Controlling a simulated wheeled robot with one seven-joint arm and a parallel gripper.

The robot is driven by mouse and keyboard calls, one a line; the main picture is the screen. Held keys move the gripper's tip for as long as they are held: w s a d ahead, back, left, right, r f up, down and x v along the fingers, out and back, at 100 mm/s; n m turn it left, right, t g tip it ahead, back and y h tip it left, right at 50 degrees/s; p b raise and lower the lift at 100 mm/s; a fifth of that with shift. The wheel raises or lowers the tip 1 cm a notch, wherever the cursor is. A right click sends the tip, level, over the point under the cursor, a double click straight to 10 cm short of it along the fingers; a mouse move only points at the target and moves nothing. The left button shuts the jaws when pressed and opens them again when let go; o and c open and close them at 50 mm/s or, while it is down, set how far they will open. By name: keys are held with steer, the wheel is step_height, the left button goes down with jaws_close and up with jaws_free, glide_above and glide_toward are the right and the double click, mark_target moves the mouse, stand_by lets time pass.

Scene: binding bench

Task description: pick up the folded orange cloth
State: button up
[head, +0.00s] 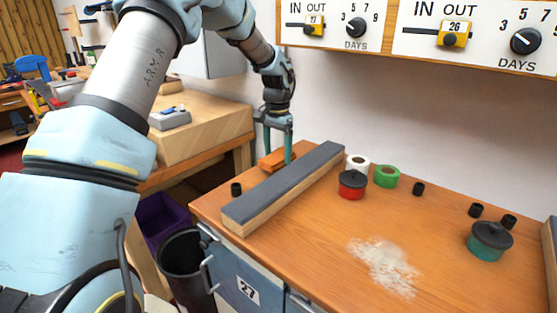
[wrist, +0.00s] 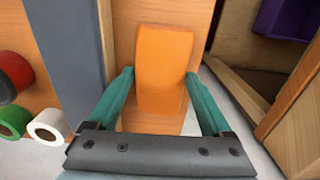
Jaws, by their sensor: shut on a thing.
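The folded orange cloth (head: 270,161) is at the back left of the wooden bench top, behind the grey-topped bar. In the wrist view the cloth (wrist: 163,65) is an orange block between the two teal fingers. My gripper (head: 278,158) reaches down from above, with one finger on each side of the cloth. In the wrist view my gripper (wrist: 158,76) is shut on the cloth. The cloth is at bench level; I cannot tell whether it is touching the top.
The long grey-topped bar (head: 285,185) lies close beside the cloth. A white roll (head: 358,161), a green roll (head: 387,176) and a red pot (head: 352,185) stand to its right. A small black cylinder (head: 236,189) is near the left edge. White powder (head: 385,265) covers part of the bench.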

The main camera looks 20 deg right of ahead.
mark_target(278, 156)
step_height(278, 156, up, 5)
steer(key=shift+r+b, duration=0.1)
steer(key=shift+b, duration=0.65)
steer(key=w+a+b, duration=0.1)
steer(key=w+a, duration=0.3)
steer(key=w, duration=0.4)
steer(key=w+a+b, duration=0.1)
steer(key=w+a, duration=0.4)
steer(key=w, duration=0.4)
steer(key=shift+w, duration=0.2)
steer(key=shift+r, duration=0.1)
